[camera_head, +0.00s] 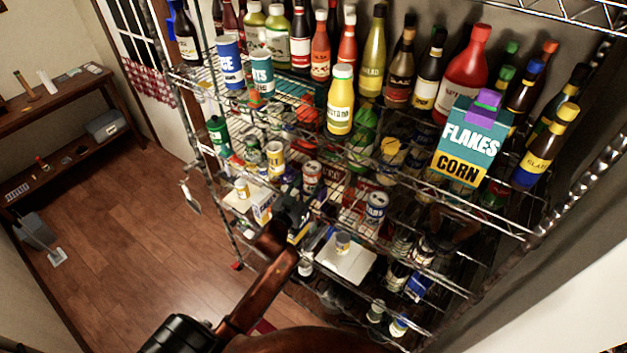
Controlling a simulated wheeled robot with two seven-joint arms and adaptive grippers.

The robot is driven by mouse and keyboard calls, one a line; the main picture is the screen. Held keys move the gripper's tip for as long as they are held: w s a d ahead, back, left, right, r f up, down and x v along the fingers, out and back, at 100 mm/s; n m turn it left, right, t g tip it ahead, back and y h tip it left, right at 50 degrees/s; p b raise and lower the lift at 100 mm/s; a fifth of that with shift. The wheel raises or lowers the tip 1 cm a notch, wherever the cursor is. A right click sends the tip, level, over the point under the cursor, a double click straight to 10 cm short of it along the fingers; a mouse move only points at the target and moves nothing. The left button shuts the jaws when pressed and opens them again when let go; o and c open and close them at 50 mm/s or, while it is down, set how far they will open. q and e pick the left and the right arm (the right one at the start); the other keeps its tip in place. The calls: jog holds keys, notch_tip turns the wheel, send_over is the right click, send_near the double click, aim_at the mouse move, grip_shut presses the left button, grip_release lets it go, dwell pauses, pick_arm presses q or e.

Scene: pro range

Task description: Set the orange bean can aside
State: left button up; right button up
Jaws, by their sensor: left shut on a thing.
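My left gripper (296,218) is at the front edge of the wire shelving, at about the middle shelf level. My brown arm reaches up to it from the bottom of the picture. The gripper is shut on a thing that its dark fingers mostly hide. A small yellow-orange patch shows at the jaws. I cannot tell for certain whether this is the orange bean can. A red can with a pale top (312,177) stands on the shelf just behind the gripper. My right gripper is not in view.
The wire shelves hold bottles and cans close together. A yellow bottle (340,100) and a corn flakes box (470,140) stand near the upper front edge. A white board (346,260) with a small can (342,243) lies right of the gripper. The wooden floor (120,230) at left is clear.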

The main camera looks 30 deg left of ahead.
pick_arm(q)
jog(key=shift+r, duration=0.1)
jog(key=shift+f, duration=0.25)
jog(key=o, duration=1.5)
jog(key=shift+c, duration=0.2)
